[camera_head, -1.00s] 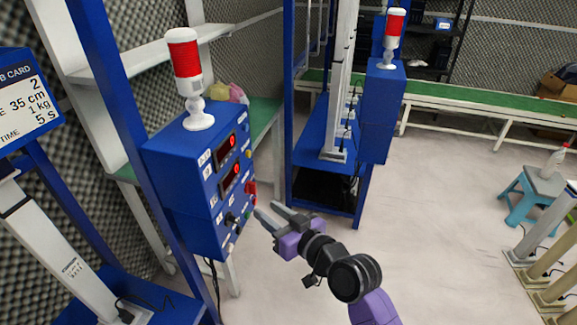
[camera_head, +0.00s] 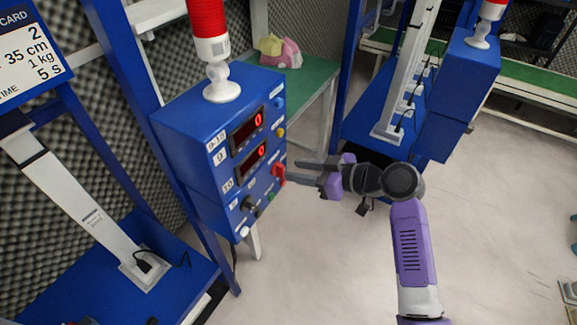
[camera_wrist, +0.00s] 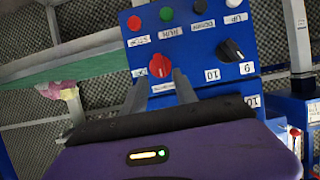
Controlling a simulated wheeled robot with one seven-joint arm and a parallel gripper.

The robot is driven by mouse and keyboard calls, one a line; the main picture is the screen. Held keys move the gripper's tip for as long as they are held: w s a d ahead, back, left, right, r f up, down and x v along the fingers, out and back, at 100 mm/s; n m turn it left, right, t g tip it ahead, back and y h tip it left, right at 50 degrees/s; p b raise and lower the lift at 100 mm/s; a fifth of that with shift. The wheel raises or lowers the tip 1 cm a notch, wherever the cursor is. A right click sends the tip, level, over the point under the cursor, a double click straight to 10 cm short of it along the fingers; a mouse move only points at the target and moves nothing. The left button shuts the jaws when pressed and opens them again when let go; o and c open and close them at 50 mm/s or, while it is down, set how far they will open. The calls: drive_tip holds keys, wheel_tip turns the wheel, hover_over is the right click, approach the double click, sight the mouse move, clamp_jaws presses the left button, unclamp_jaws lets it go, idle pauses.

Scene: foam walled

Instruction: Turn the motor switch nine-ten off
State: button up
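A blue control box (camera_head: 182,128) stands on the left with two lit red displays and a column of switches and buttons. A red rotary switch (camera_head: 279,172) sticks out near its right edge; it also shows in the wrist view (camera_wrist: 160,65). A black rotary knob (camera_head: 249,204) sits lower left of it, and in the wrist view this knob (camera_wrist: 231,50) has labels 9 and 10 beside it. My gripper (camera_head: 291,172) is open, its two fingertips close to the red switch. In the wrist view the fingers lie either side of that switch; contact cannot be told.
A red and white signal lamp (camera_head: 210,40) stands on the box. A blue frame with a white column (camera_head: 405,85) and a second blue box (camera_head: 458,90) stand behind my arm. Green-topped tables (camera_head: 305,85) lie behind. The floor (camera_head: 320,265) in front is clear.

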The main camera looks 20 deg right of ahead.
sight(284, 169)
drive_tip(key=shift+x, duration=2.1)
clamp_jaws()
